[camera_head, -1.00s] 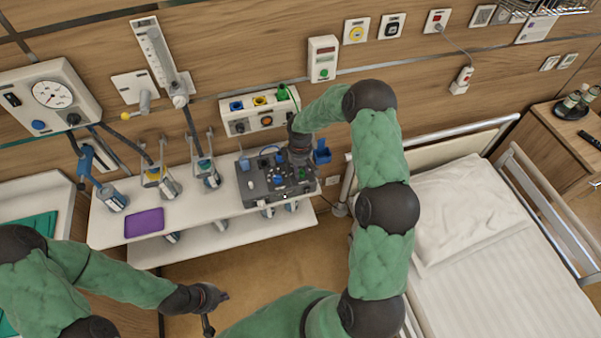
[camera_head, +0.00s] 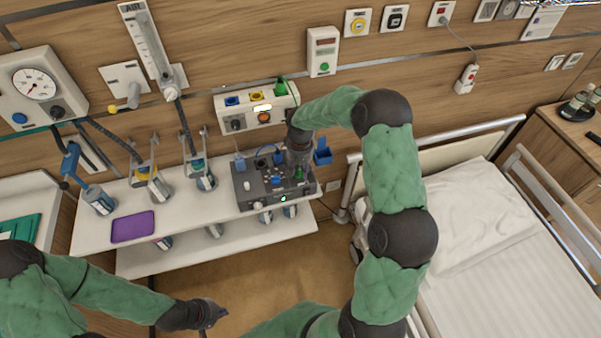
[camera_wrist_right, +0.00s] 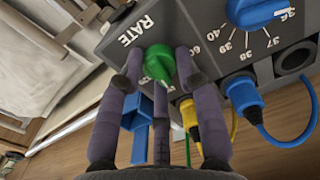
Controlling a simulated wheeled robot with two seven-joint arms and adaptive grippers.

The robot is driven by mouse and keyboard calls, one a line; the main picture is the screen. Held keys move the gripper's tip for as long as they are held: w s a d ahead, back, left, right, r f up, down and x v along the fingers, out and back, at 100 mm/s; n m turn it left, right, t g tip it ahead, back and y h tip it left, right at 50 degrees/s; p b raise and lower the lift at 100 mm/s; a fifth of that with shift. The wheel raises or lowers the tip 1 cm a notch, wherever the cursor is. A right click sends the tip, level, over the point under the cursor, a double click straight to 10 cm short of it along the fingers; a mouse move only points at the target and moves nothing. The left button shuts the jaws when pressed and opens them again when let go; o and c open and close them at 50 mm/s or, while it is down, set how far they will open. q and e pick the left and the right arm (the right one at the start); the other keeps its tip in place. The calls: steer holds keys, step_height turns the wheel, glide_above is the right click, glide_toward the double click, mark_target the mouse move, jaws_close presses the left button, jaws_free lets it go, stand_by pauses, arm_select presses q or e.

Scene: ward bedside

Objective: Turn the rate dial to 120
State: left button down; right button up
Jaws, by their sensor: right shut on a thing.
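The rate dial (camera_wrist_right: 159,64) is a green knob under the word RATE on the dark grey device, in the right wrist view. Some of its scale numbers show beside it; the rest are hidden by my fingers. My right gripper (camera_wrist_right: 160,75) is shut on the green dial, with fingers on both sides of it. In the head view the dial (camera_head: 299,174) shows small beside my right gripper (camera_head: 299,165). The grey device (camera_head: 250,201) stands on the white shelf. My left gripper (camera_head: 215,314) hangs at the lower left, away from the device; its fingers are too small to read.
A blue dial (camera_wrist_right: 253,10) with numbers around 37 to 40 sits near the rate dial, above blue and yellow plugs with cables. A purple tray (camera_head: 132,227) lies on the shelf (camera_head: 180,214). The bed (camera_head: 480,250) stands at the right.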

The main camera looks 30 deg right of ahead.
steer(key=m+b, duration=0.1)
steer(key=m, duration=0.2)
steer(key=shift+w+m+b, duration=0.2)
steer(key=shift+m+b, duration=0.15)
steer(key=shift+m, duration=0.05)
steer(key=m+b, duration=0.1)
steer(key=m, duration=0.2)
steer(key=shift+d+m, duration=0.1)
steer(key=shift+m, duration=0.2)
jaws_close()
steer(key=m+b, duration=0.1)
steer(key=m, duration=0.3)
steer(key=shift+d+r+b, duration=0.15)
steer(key=shift+r+b, duration=0.05)
steer(key=shift+b, duration=0.2)
steer(key=shift+m, duration=0.6)
jaws_free()
steer(key=shift+d+r, duration=0.1)
steer(key=shift+d, duration=0.05)
steer(key=o, duration=1)
steer(key=shift+o, duration=0.5)
steer(key=shift+s+f, duration=0.15)
steer(key=shift+f, duration=0.05)
